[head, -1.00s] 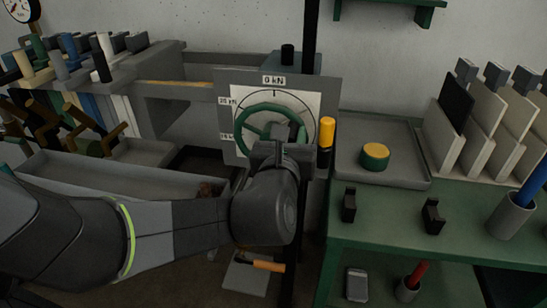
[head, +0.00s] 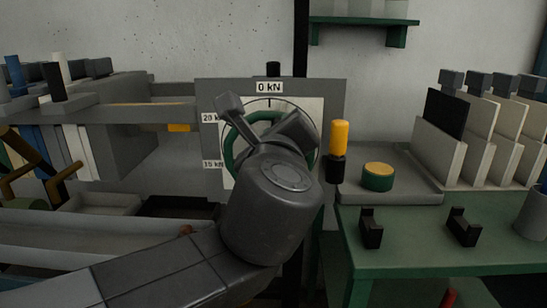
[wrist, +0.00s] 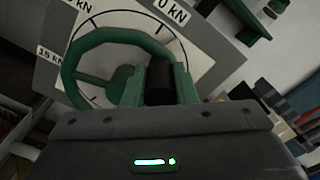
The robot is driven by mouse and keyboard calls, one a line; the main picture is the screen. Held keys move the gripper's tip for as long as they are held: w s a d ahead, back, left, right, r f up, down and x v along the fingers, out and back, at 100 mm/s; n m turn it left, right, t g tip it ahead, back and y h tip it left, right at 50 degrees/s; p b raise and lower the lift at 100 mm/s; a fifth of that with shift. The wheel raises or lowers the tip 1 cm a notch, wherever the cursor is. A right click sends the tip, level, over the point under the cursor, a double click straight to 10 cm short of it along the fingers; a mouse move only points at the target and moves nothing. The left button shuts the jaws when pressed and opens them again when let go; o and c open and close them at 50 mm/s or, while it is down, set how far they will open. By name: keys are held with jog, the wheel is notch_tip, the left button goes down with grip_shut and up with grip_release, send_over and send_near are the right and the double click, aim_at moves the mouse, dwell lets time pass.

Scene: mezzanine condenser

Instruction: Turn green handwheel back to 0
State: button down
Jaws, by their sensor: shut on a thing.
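The green handwheel (head: 229,152) stands in front of a white dial plate with a 0 kN label (head: 269,87) at its top and a 15 kN label (head: 212,164) at lower left. In the wrist view the green rim (wrist: 75,62) and a spoke show clearly. My gripper (wrist: 160,88) is shut on the wheel's black handle (wrist: 160,72), with green finger pieces on either side of it. In the head view my wrist hides the lower right of the wheel and the grip itself. I cannot make out a pointer on the dial.
A yellow-topped black post (head: 338,138) stands close right of the dial panel. A grey tray with a yellow-green puck (head: 377,177) lies on the green bench (head: 450,245). Grey shelving with upright plates stands at left. A green wall shelf (head: 362,22) hangs above.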

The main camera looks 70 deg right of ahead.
jog(key=shift+w+a+r+n+b, duration=0.15)
jog(key=shift+w+n+b, duration=0.25)
jog(key=shift+n+b, duration=0.35)
jog(key=shift+w+a+f+n+b, duration=0.1)
jog(key=shift+w+n+b, duration=0.25)
jog(key=shift+n+b, duration=0.35)
jog(key=shift+r, duration=0.15)
jog(key=c, duration=1.2)
grip_release()
jog(key=shift+w, duration=0.1)
jog(key=shift+o, duration=0.2)
jog(key=shift+s+a, duration=0.2)
jog(key=shift+a, duration=0.1)
jog(key=p+v, duration=0.2)
jog(key=v, duration=1.1)
jog(key=shift+a, duration=0.1)
